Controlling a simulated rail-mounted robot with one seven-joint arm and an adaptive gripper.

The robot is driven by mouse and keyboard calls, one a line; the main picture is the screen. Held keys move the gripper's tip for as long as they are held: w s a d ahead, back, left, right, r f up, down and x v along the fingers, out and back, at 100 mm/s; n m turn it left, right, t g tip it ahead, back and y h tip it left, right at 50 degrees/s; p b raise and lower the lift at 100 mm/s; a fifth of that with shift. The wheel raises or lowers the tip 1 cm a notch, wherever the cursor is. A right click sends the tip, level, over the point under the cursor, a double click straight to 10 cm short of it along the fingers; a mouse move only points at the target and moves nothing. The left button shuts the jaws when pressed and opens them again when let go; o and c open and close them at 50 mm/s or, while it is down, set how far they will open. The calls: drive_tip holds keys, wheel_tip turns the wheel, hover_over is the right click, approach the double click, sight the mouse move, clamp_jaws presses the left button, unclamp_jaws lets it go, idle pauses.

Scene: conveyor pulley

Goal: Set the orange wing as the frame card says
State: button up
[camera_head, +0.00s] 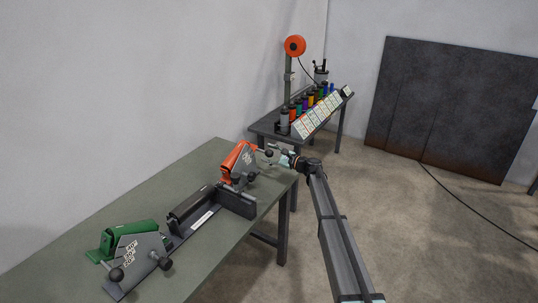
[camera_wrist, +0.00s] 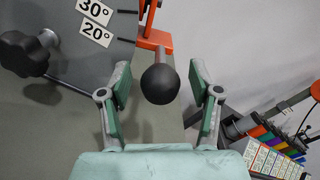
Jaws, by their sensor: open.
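The orange wing (camera_head: 236,160) stands at the far end of the dark frame (camera_head: 172,232) on the bench. Its grey side plate (camera_wrist: 70,60) carries 30° and 20° labels in the wrist view; any further marks are cut off. A black ball knob (camera_wrist: 160,84) on the wing's orange part (camera_wrist: 155,40) lies between my open fingers, with gaps on both sides. My gripper (camera_head: 268,153) is at the wing's right side in the head view. A black clamp knob (camera_wrist: 25,52) sits left of my fingers. A white card (camera_head: 202,218) lies on the frame, too small to read.
A green wing (camera_head: 125,238) with its own angle plate and black knobs is at the frame's near end. The green-grey bench (camera_head: 215,260) is clear along its right edge. A back table (camera_head: 265,126) holds coloured containers and a card rack.

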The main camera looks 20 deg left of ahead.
drive_tip(key=v, duration=1.2)
drive_tip(key=s+d+f+n+g+h, duration=0.25)
drive_tip(key=s+d+f+h, duration=0.2)
drive_tip(key=s+f, duration=0.65)
drive_tip(key=s+d+f+n+g+h, duration=0.1)
drive_tip(key=s+d+f+n+h, duration=0.4)
drive_tip(key=s+f, duration=0.65)
drive_tip(key=s+d+f+n+g+h, duration=0.1)
drive_tip(key=s+d+f+n+g, duration=0.15)
drive_tip(key=s+d+f, duration=0.65)
drive_tip(key=s+d+f+n+g+h, duration=0.1)
drive_tip(key=s+d, duration=0.4)
drive_tip(key=s, duration=1)
drive_tip(key=s+d+f+n+g+h, duration=0.1)
drive_tip(key=s+d+f+g+h, duration=0.2)
drive_tip(key=s, duration=1.3)
drive_tip(key=s+d+f+n+g+h, duration=0.1)
drive_tip(key=s+d+f+h, duration=0.2)
drive_tip(key=s+d, duration=0.6)
drive_tip(key=s+f, duration=0.2)
drive_tip(key=s, duration=0.4)
drive_tip(key=shift+f+n+g, duration=0.2)
drive_tip(key=shift+n+g, duration=0.1)
drive_tip(key=shift+g, duration=0.1)
